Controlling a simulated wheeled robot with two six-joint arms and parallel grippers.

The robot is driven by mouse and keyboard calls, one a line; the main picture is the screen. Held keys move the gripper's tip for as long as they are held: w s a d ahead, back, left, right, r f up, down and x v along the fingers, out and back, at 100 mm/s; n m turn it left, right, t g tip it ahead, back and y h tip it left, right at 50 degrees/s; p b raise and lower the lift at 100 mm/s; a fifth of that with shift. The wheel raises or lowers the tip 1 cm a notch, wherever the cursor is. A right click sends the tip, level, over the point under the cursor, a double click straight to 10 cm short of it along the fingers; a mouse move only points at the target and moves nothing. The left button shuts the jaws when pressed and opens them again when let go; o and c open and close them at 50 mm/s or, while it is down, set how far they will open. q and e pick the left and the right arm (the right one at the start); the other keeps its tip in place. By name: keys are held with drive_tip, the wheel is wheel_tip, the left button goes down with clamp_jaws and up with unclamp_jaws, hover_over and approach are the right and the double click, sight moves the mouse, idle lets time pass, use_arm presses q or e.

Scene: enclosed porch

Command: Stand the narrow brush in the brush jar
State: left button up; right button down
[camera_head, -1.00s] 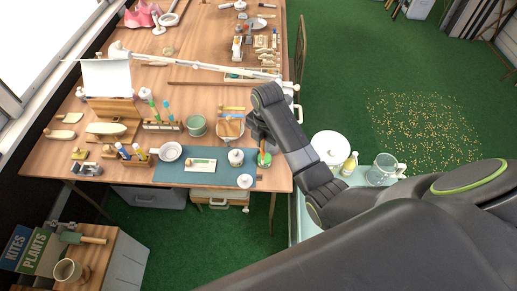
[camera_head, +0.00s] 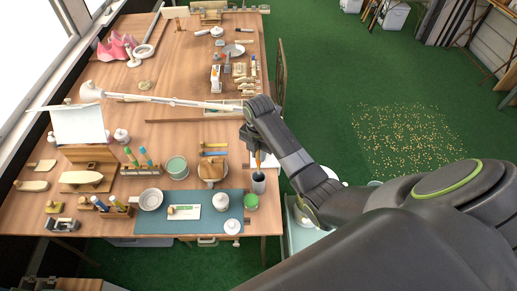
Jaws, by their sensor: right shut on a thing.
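My right gripper (camera_head: 254,141) is at the right side of the wooden table, pointing down. It is shut on a thin brush (camera_head: 257,159) with an orange-brown part showing below the fingers. The brush is roughly upright. A dark grey jar (camera_head: 258,184), which looks like the brush jar, stands directly below it near the table's right edge. The brush's lower end meets the jar's mouth in the picture; I cannot tell whether it is inside or just above. My left gripper is not in view.
A green jar (camera_head: 251,202) stands just in front of the grey jar. A white lidded pot (camera_head: 221,201) and a white bowl (camera_head: 150,199) are on the blue-green mat (camera_head: 160,225). A wooden rack (camera_head: 142,170) holds upright tools. A white lamp arm (camera_head: 170,100) crosses behind.

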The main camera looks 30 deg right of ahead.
sight(259, 168)
wheel_tip(259, 168, down, 3)
drive_tip(key=shift+r+b, duration=0.2)
drive_tip(key=shift+b, duration=0.2)
drive_tip(key=shift+f, duration=0.3)
drive_tip(key=shift+f+b, duration=0.3)
wheel_tip(259, 168, down, 2)
drive_tip(key=shift+f+b, duration=0.1)
drive_tip(key=shift+b, duration=0.45)
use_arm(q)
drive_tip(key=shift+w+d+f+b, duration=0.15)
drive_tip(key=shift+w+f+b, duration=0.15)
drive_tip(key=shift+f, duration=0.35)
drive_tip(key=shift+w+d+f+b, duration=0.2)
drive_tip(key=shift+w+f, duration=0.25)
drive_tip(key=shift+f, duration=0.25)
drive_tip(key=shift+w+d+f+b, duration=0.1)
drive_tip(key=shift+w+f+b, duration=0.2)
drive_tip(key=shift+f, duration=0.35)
use_arm(e)
drive_tip(key=shift+f, duration=1.4)
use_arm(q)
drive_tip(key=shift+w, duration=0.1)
use_arm(e)
drive_tip(key=c, duration=0.6)
unclamp_jaws()
